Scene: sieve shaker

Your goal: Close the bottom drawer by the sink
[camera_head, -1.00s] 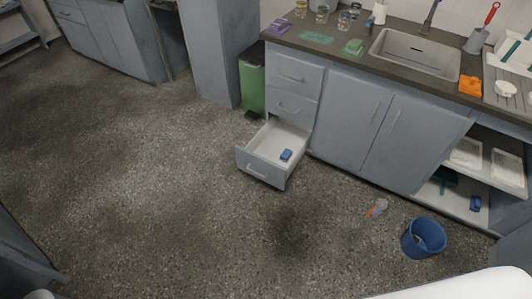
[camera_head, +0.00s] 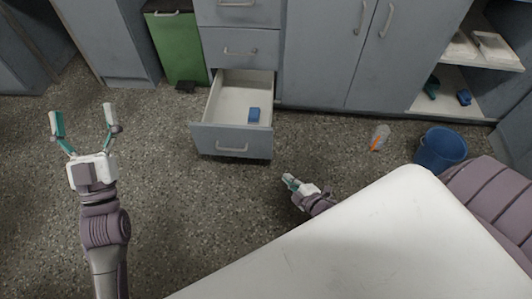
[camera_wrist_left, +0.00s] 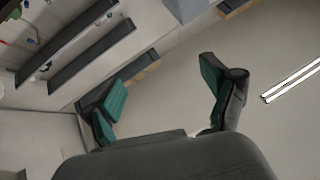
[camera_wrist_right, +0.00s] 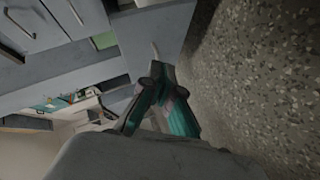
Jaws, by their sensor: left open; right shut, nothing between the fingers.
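The bottom drawer (camera_head: 232,142) is pulled out from the grey-blue cabinet, and a small blue object (camera_head: 254,114) lies inside its white interior. Its front has a bar handle (camera_head: 231,148) and faces me. My right gripper (camera_head: 289,182) is shut and empty, low over the floor, in front and to the right of the drawer front, apart from it. In the right wrist view the shut fingers (camera_wrist_right: 160,95) point towards a grey-blue panel with a handle, likely the drawer front. My left gripper (camera_head: 84,116) is open and empty, left of the drawer, and also shows in the left wrist view (camera_wrist_left: 165,95).
Two shut drawers (camera_head: 240,48) sit above the open one. A green bin (camera_head: 178,47) stands left of the cabinet. A blue bucket (camera_head: 440,148) and a small clear-and-orange item (camera_head: 380,138) are on the floor to the right. The floor in front of the drawer is clear.

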